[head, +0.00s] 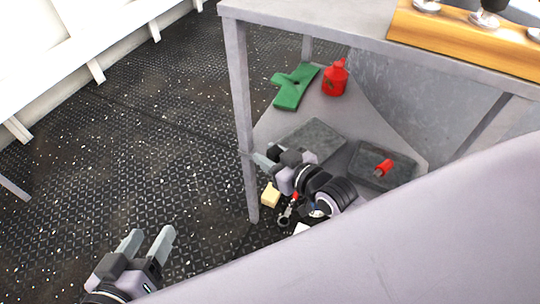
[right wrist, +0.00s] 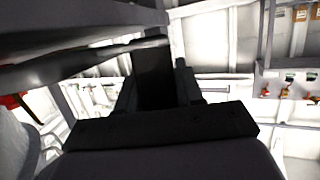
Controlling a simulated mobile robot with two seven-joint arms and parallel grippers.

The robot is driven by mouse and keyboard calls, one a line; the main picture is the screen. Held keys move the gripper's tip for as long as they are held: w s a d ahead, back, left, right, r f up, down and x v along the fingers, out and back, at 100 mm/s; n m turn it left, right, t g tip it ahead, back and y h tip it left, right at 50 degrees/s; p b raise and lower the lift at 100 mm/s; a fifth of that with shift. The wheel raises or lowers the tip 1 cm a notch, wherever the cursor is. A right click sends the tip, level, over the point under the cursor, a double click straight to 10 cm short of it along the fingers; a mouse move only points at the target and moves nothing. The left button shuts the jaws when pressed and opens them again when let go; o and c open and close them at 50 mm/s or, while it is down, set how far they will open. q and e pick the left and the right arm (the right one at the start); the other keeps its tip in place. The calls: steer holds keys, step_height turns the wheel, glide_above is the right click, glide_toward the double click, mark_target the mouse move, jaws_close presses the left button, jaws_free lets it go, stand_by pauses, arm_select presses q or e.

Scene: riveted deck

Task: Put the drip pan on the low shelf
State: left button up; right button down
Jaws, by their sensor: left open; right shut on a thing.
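A dark grey flat drip pan (head: 318,137) is at the low shelf (head: 400,140) under the grey bench, close beside my right gripper (head: 267,157). My right gripper is shut on it; in the right wrist view the dark slab between the fingers is the pan (right wrist: 153,75). The contact is partly hidden in the head view, and I cannot tell whether the pan touches the shelf. My left gripper (head: 151,243) is open and empty above the floor, left of the bench.
On the low shelf are a green tool-like piece (head: 293,88), a red can (head: 336,78) and a second dark tray (head: 362,172) with a red object (head: 382,168). A bench leg (head: 241,110) stands close to my right gripper. A yellow block (head: 270,195) lies below it.

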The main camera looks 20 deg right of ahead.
steer(key=shift+f, duration=0.55)
stand_by(0.4)
steer(key=c, duration=0.6)
jaws_free()
steer(key=shift+c, duration=0.2)
steer(key=shift+f, duration=0.1)
